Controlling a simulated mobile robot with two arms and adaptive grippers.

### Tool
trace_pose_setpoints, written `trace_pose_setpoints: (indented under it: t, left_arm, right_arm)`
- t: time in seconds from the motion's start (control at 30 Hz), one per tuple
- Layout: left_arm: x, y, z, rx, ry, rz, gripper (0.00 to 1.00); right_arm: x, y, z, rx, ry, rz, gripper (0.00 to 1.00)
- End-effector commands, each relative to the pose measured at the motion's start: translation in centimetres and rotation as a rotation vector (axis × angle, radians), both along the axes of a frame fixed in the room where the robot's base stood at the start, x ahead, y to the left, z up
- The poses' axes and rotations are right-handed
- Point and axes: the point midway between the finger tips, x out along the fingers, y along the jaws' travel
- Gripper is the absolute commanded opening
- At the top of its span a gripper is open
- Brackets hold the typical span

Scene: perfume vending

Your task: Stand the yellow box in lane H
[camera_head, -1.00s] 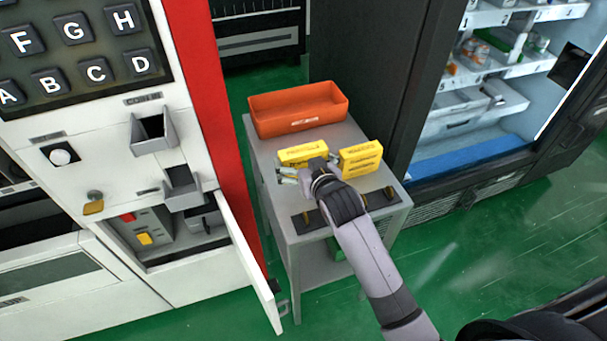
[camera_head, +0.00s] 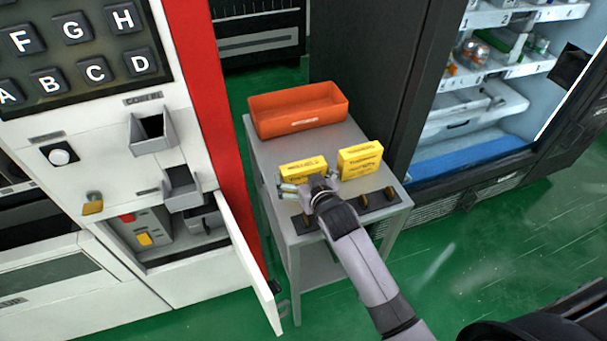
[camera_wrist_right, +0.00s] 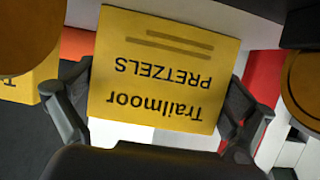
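A yellow box (camera_head: 303,170) is at my right gripper (camera_head: 310,186), over the front part of the grey cart. Its printed face reads Trailmoor Pretzels, upside down in the right wrist view (camera_wrist_right: 160,70). The two fingers flank the box and appear to press on its sides. Whether its base touches the cart is hidden. A second yellow box (camera_head: 360,160) stands upright just to its right, apart from the fingers. A key marked H (camera_head: 124,18) is on the keypad; I cannot make out lane H itself. My left gripper is not in view.
An orange tray (camera_head: 297,110) sits at the back of the grey cart (camera_head: 262,152). A dark strip with brown pegs (camera_head: 363,202) lies along its front edge. The vending machine's open white door (camera_head: 250,258) is at left. An open lit cabinet (camera_head: 470,130) is at right.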

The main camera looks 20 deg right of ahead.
Motion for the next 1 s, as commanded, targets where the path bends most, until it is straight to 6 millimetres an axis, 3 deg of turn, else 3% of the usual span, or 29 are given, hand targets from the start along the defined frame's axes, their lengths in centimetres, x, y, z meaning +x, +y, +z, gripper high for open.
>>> trace_pose_setpoints:
  t: [0.37, 0.8, 1.0]
  left_arm:
    - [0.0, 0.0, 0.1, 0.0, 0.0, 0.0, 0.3]
    - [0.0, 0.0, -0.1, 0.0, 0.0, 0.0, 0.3]
    - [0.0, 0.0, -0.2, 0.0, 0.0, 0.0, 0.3]
  right_arm:
    - [-0.6, 0.0, 0.5, 0.0, 0.0, 0.0, 1.0]
    - [-8.5, -0.3, 3.8, 0.0, 0.001, 0.0, 1.0]
    - [-10.6, -0.4, 4.7, -0.001, 0.001, -0.001, 1.0]
